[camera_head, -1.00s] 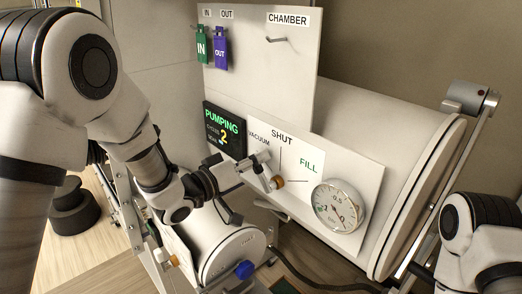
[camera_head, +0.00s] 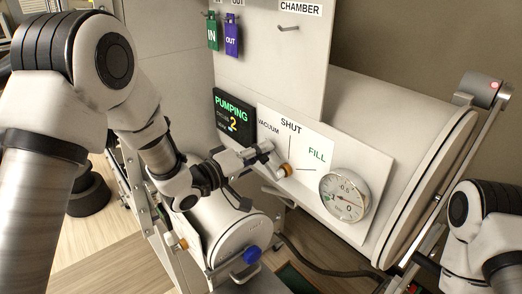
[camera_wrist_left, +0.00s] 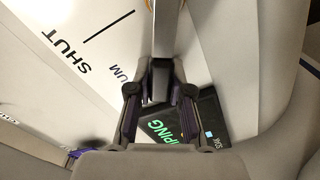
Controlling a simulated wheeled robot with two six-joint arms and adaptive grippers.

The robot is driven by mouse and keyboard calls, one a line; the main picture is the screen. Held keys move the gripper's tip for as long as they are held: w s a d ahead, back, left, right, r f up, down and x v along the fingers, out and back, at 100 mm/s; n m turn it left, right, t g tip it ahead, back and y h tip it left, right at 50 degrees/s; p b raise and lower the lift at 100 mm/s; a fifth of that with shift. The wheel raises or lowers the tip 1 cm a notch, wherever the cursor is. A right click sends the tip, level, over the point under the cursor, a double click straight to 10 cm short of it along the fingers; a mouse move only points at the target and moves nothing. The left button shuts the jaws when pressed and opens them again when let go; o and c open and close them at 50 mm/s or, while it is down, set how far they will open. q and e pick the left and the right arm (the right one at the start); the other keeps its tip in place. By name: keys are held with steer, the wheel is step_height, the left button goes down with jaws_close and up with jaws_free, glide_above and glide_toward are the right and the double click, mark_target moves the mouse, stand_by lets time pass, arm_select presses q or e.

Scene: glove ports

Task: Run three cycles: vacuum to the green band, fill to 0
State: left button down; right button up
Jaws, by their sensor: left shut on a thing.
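My left gripper (camera_head: 262,151) is shut on the valve lever (camera_head: 275,158), which tilts up and left from its orange-brown hub toward the VACUUM label. The wrist view also shows the lever (camera_wrist_left: 161,80) between the fingers (camera_wrist_left: 160,95). The dial plate (camera_head: 299,148) reads VACUUM, SHUT and FILL. The round gauge (camera_head: 344,195) at its lower right has marks including 0; its thin needle is too small to read surely. The black display (camera_head: 234,116) reads PUMPING with a yellow 2. My right gripper is out of view; only its arm shows at the right edge.
A green IN tag (camera_head: 212,34) and a purple OUT tag (camera_head: 232,40) hang on the upper board. The hook (camera_head: 288,28) under CHAMBER is bare. A small white cylinder (camera_head: 228,222) with a blue knob (camera_head: 252,255) lies below my left gripper. A large chamber (camera_head: 395,125) stands behind.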

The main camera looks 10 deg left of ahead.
arm_select(q)
steer(key=c, duration=1.2)
jaws_free()
steer(key=shift+o, duration=0.8)
steer(key=shift+w, duration=0.15)
steer(key=v, duration=1.2)
steer(key=shift+f, duration=0.1)
